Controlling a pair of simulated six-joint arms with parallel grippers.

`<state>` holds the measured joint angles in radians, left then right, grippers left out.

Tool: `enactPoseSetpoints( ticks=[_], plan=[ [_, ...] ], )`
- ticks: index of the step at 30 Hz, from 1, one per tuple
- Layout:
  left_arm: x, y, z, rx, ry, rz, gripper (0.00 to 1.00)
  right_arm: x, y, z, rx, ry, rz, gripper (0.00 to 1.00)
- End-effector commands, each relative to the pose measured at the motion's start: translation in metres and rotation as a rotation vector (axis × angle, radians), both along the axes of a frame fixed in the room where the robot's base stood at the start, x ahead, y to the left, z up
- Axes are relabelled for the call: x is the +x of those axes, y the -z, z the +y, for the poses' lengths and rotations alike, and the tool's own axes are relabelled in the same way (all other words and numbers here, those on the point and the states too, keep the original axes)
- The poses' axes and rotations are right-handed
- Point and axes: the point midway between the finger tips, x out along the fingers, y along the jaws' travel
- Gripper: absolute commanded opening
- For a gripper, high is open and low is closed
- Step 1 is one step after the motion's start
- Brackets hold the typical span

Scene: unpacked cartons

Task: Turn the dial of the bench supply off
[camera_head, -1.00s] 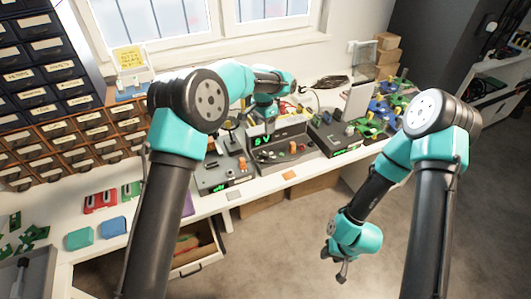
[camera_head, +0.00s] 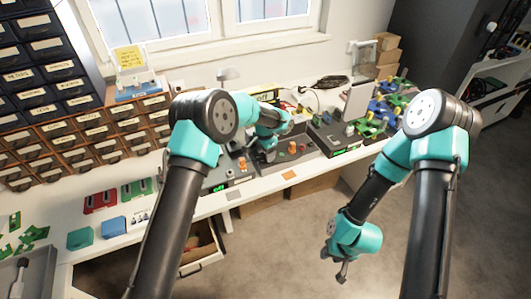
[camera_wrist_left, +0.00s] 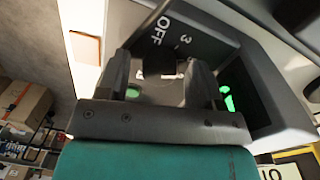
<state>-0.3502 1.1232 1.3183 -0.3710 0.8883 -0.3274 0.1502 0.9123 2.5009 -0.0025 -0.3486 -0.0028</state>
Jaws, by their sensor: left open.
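The bench supply, a grey box, stands on the bench in the head view (camera_head: 303,151). My left arm covers much of its front. In the left wrist view its panel (camera_wrist_left: 212,38) shows white OFF and 3 marks and a partly hidden green display. The dark dial (camera_wrist_left: 157,62) sits between the fingers of my left gripper (camera_wrist_left: 161,68). The fingers are apart, one on each side of it; contact cannot be told. In the head view my left gripper (camera_head: 264,147) is over the supply. My right gripper (camera_head: 342,270) hangs over the floor, its jaws too small to judge.
A grey unit with a green display (camera_head: 218,187) stands left of the supply, and another unit (camera_head: 345,151) stands right of it. Drawer cabinets (camera_head: 75,145) fill the left back. An open drawer (camera_head: 200,248) juts out below the bench.

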Motion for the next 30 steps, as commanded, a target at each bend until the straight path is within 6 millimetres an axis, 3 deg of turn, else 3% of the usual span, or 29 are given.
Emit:
enactPoseSetpoints(
  ticks=[7, 22, 30],
  plan=[
    [0.0, 0.0005, 0.0, 0.0, 0.0, 0.0, 0.6, 0.0, 0.0, 0.0, 0.0, 0.0, 0.0, 0.4],
    [0.0, 0.0002, 0.0, 0.0, 0.0, 0.0, 0.12, 0.0, 0.0, 0.0, 0.0, 0.0, 0.0, 0.4],
    [0.0, 0.0001, 0.0, 0.0, -0.015, 0.0, 0.11, 0.0, 0.0, 0.0, 0.0, 0.0, 0.0, 0.4]
  ],
)
